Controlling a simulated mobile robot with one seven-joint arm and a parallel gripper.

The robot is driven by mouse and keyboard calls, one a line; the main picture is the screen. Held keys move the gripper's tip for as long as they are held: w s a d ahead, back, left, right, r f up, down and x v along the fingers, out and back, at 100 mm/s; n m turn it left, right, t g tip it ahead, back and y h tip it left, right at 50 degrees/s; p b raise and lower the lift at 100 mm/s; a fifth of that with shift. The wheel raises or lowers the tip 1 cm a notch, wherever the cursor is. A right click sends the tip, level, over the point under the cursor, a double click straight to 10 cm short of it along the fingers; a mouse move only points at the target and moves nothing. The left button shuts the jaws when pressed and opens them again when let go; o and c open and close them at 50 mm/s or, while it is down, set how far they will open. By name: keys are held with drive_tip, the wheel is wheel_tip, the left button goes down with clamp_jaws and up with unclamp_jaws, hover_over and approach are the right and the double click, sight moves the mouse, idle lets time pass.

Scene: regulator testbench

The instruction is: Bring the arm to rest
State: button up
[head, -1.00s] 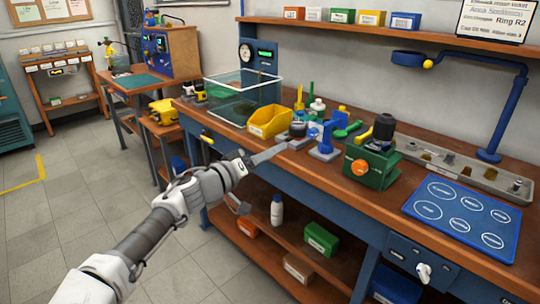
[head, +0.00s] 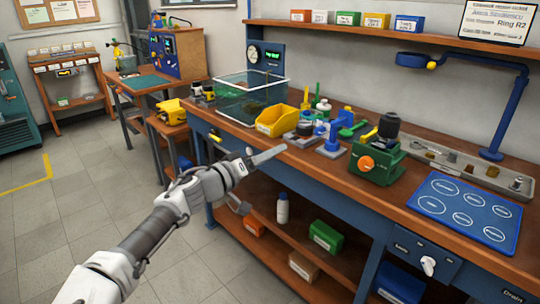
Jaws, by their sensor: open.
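My arm reaches in from the lower left of the head view. My gripper (head: 262,158) is in front of the workbench's (head: 318,178) front edge, to the left of the tools on top. It is seen from the side, with its fingers pointing right toward the bench. The fingers overlap in this view, so the gap between them is hard to see. Nothing shows between them.
On the bench stand a clear tank (head: 231,90), a yellow bin (head: 277,121), a green fixture (head: 377,163) and a blue mat (head: 464,211). The lower shelf holds a white bottle (head: 282,209) and a green box (head: 326,237). Floor at left is clear.

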drive_tip(key=shift+d, duration=0.15)
drive_tip(key=s+d+f+m+g+y, duration=0.3)
drive_tip(key=d+f+g, duration=0.5)
drive_tip(key=d, duration=0.6)
drive_tip(key=s+d+f+g+y, duration=0.35)
drive_tip(key=s+f+y, duration=0.2)
drive_tip(key=s, duration=0.55)
drive_tip(key=s+a+r+n+t+y, duration=0.2)
drive_tip(key=s+r+t, duration=0.1)
drive_tip(key=s+r, duration=0.5)
drive_tip(key=s+a+r+n+t+y, duration=0.25)
drive_tip(key=s+r, duration=0.35)
drive_tip(key=s, duration=0.5)
wheel_tip(320, 180, up, 18)
drive_tip(key=p, duration=1.7)
drive_tip(key=shift+w+a+m+g+p, duration=0.15)
drive_tip(key=shift+w+m+g+p, duration=0.05)
drive_tip(key=shift+m+g+p, duration=0.2)
